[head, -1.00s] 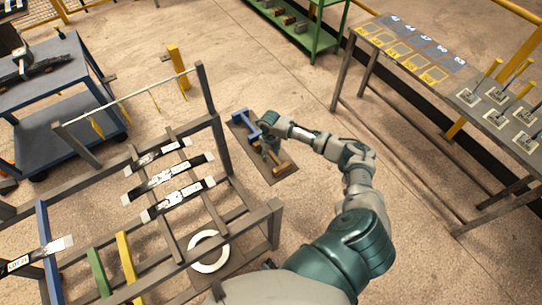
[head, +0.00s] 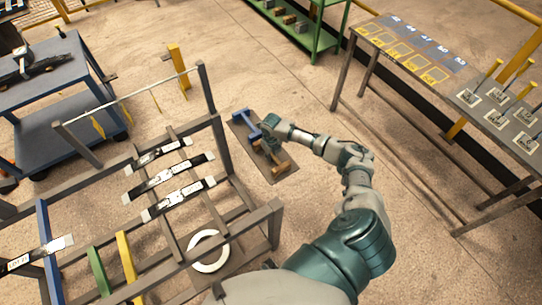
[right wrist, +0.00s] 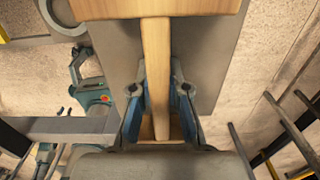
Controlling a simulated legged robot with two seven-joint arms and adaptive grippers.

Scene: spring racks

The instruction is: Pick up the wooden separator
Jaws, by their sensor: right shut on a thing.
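The wooden separator (right wrist: 156,60) is a pale wooden piece with a narrow bar and a wide crosspiece at the top of the right wrist view. In the head view its end (head: 282,167) shows low over or on a dark grey mat (head: 279,179). My right gripper (right wrist: 160,100) is shut on the narrow bar, with a blue-padded finger on each side. In the head view my right gripper (head: 268,147) hides the middle of the separator. I cannot tell whether it touches the mat. My left gripper is not in view.
A grey rack (head: 218,148) with metal strips stands left of the mat. A table with yellow and blue cards (head: 435,74) is at right. Open floor lies between.

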